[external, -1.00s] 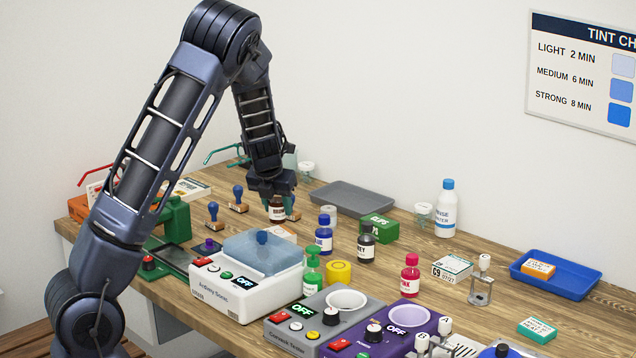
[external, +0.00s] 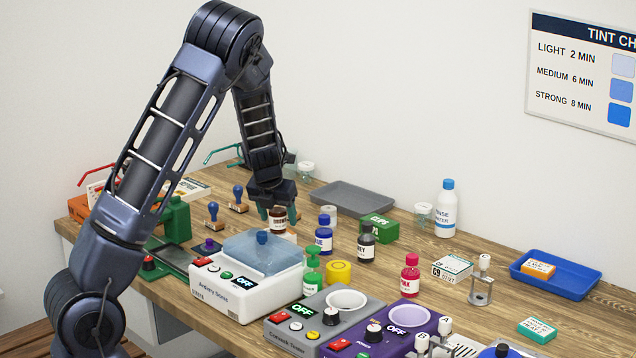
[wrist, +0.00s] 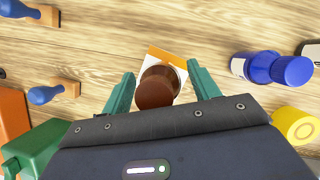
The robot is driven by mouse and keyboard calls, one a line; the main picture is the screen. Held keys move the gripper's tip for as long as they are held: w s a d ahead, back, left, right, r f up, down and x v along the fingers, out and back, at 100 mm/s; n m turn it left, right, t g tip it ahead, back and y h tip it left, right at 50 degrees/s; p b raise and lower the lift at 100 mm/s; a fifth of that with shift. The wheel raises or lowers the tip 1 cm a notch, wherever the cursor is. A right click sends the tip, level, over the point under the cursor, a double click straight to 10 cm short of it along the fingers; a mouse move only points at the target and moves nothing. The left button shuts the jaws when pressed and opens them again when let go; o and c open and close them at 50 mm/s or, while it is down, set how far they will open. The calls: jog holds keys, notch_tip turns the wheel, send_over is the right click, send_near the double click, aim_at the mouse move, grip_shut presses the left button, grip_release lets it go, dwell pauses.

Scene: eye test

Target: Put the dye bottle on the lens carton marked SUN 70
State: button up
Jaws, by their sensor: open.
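The brown dye bottle (external: 278,219), with a dark brown cap, stands upright between the fingers of my gripper (external: 278,213). In the wrist view the bottle (wrist: 157,88) has a gap to the green fingers on both sides; my gripper (wrist: 161,90) is open around it. Under the bottle is a small white carton with orange edges (wrist: 178,62), its near part hidden by the bottle. In the external view the bottle's base appears to rest on this carton (external: 288,237). I cannot read the carton's marking.
A blue dye bottle (external: 324,238), a grey one (external: 366,245) and a pink one (external: 410,278) stand to the right. Two blue-handled stamps (external: 238,200) are on the left. The white machine with a clear lid (external: 235,290) is in front. A grey tray (external: 350,197) lies behind.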

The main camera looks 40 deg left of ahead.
jog(key=v, duration=1.2)
jog(key=s+d+r+m+h, duration=0.2)
jog(key=s+d+r+m, duration=0.35)
jog(key=s+m, duration=0.4)
jog(key=s+d+r+m+h, duration=0.2)
jog(key=s+d+r+m, duration=0.4)
jog(key=s+m, duration=0.4)
jog(key=s+d+r+m+y, duration=0.1)
jog(key=s+d+r+m, duration=0.1)
jog(key=s+m, duration=0.8)
jog(key=s+d+r+m+y, duration=0.1)
jog(key=s+d+m, duration=0.4)
jog(key=s+m, duration=0.5)
jog(key=shift+s+d+r+m+t, duration=0.2)
jog(key=shift+d+r+m+t, duration=0.1)
jog(key=shift+r+m, duration=0.15)
